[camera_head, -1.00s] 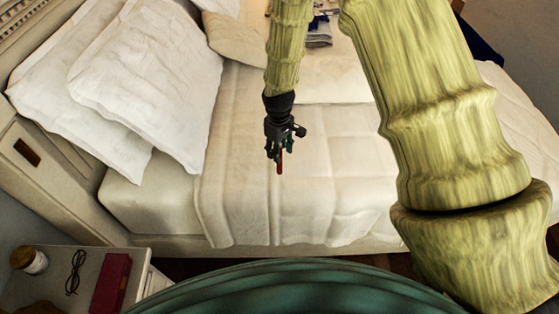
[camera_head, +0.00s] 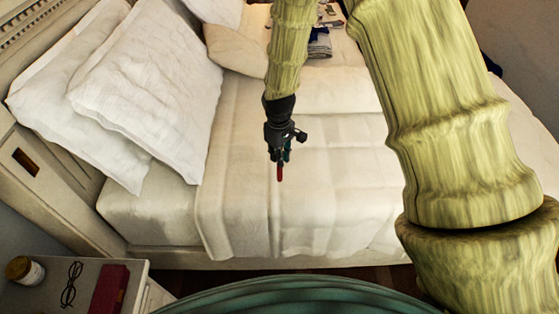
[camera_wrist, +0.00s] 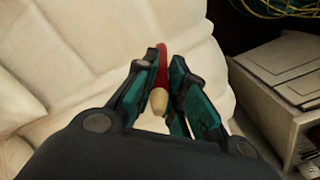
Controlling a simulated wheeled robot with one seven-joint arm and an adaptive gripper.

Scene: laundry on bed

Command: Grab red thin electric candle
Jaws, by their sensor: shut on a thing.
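The thin red electric candle (camera_head: 280,173) shows below my gripper (camera_head: 279,158) in the head view, over the white bedspread. In the wrist view my gripper (camera_wrist: 163,85) is shut on the candle (camera_wrist: 162,68), with its teal-lined fingers on both sides of it. The candle's red body points away from the wrist camera, and its pale tip (camera_wrist: 158,101) points toward the camera. The part between the fingers is partly hidden.
White pillows (camera_head: 155,85) lie at the bed's left end. A nightstand (camera_head: 45,290) at the lower left holds a jar (camera_head: 24,269), glasses (camera_head: 71,284) and a red box (camera_head: 109,289). Folded cloth (camera_head: 320,43) lies farther back. The bedspread (camera_head: 335,190) around my gripper is clear.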

